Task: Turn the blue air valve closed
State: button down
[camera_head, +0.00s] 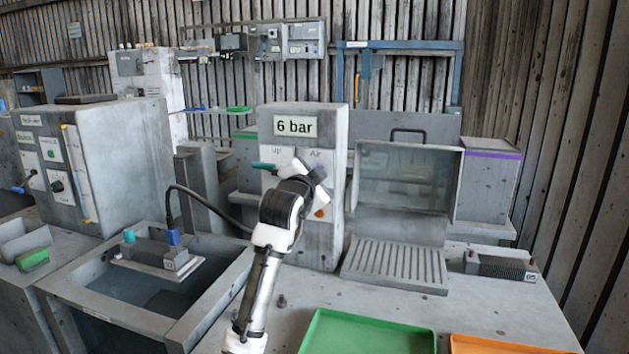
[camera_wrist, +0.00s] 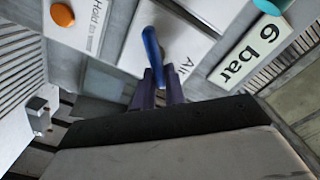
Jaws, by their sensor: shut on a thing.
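The blue air valve (camera_wrist: 152,44) has a lever handle on a white panel, beside the printed word Air. In the wrist view the two dark fingers of my gripper (camera_wrist: 160,88) are shut on the handle's near end. In the head view my gripper (camera_head: 314,172) is at the front of the grey 6 bar cabinet (camera_head: 280,228). My wrist hides the blue valve there. The handle's exact angle on the panel is hard to tell.
A teal handle (camera_head: 263,166) and an orange knob (camera_head: 319,213) are close by on the same cabinet. A clear-fronted box (camera_head: 405,175) stands to the right, above a slatted grate (camera_head: 395,264). A green tray (camera_head: 370,335) lies in front. A sink-like basin (camera_head: 75,290) is at left.

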jog(key=shift+d+f+m+b, duration=0.1)
jog(key=shift+f+m+b, duration=0.3)
jog(key=shift+m, duration=0.95)
jog(key=shift+d+f+m+b, duration=0.1)
jog(key=shift+m+b, duration=0.6)
jog(key=shift+m, duration=0.7)
jog(key=shift+f+m+b, duration=0.2)
jog(key=shift+m+b, duration=0.35)
jog(key=shift+m, duration=0.8)
jog(key=c, duration=1.5)
grip_release()
jog(key=shift+s, duration=0.1)
jog(key=shift+o, duration=0.2)
jog(key=b+v, duration=0.3)
jog(key=v, duration=1)
jog(key=shift+s+b, duration=0.35)
jog(key=shift+a+r, duration=0.15)
jog(key=shift+a, duration=0.05)
